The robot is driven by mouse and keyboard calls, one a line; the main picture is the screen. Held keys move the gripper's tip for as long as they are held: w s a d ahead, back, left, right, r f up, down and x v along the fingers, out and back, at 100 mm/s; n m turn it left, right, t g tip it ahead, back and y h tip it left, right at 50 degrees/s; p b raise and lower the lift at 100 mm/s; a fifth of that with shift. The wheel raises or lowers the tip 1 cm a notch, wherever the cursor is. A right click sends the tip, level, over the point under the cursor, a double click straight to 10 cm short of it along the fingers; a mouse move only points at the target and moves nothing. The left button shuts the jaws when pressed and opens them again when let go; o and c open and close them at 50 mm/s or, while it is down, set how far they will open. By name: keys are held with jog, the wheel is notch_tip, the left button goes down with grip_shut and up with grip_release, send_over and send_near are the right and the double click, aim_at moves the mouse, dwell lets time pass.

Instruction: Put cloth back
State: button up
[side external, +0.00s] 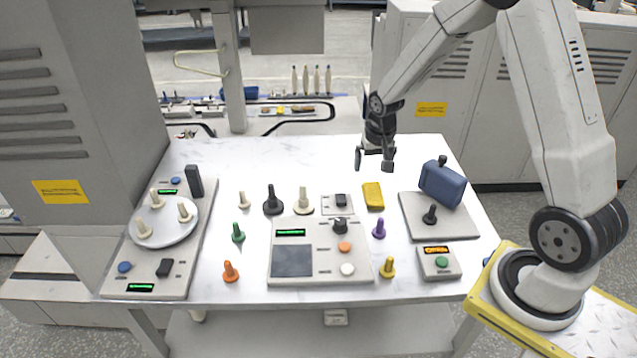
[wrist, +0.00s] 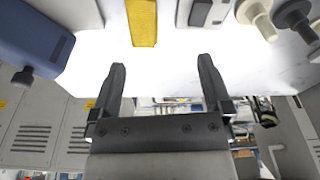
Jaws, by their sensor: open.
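A folded yellow cloth (side external: 373,196) lies flat on the white table, right of the grey control panel's upper corner. In the wrist view the yellow cloth (wrist: 142,22) shows at the top, ahead of the fingers and a little left of centre between them. My gripper (side external: 374,161) is open and empty above the far part of the table, behind the cloth and apart from it. In the wrist view both fingers of my gripper (wrist: 161,75) are spread with nothing between them.
Pegs and a switch plate (side external: 338,210) stand left of the cloth. A purple peg (side external: 379,228) stands in front. The table's back is clear.

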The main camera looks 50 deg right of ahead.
jog(key=s+a+r+n, duration=0.3)
jog(key=s+a, duration=0.3)
jog(key=a, duration=0.1)
jog(key=s+a+r+n+t+y, duration=0.1)
jog(key=s+a+r+n, duration=0.1)
jog(key=s+a+n, duration=0.2)
jog(key=s+a, duration=0.3)
jog(key=a, duration=0.1)
jog(key=shift+r, duration=0.4)
